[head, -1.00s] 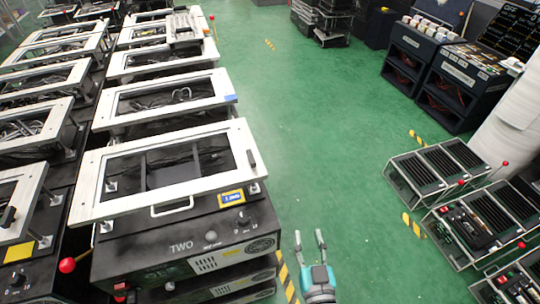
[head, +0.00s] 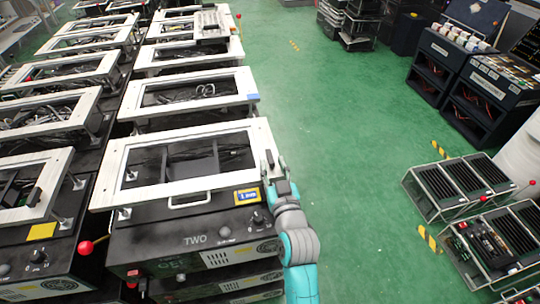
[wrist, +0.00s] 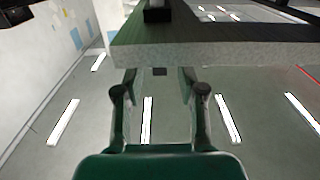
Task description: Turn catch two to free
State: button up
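The machine marked TWO (head: 195,240) has a white frame lid (head: 110,185) on top. A small black catch (head: 269,157) sits on the lid's right edge near the front corner. My gripper (head: 274,166) is right at that catch and partly covers it. In the wrist view my gripper (wrist: 160,90) is open, its two fingers apart with nothing seen between them. The lid's edge (wrist: 235,54) crosses just beyond the fingertips, with a black block (wrist: 157,12), likely the catch, on it. Contact cannot be told.
A black knob (head: 258,218) and a yellow-blue label (head: 247,196) are on the machine's front. Similar framed machines stand behind and left.

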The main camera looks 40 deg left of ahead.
aim_at(272, 163)
jog(key=shift+x, duration=2)
grip_shut()
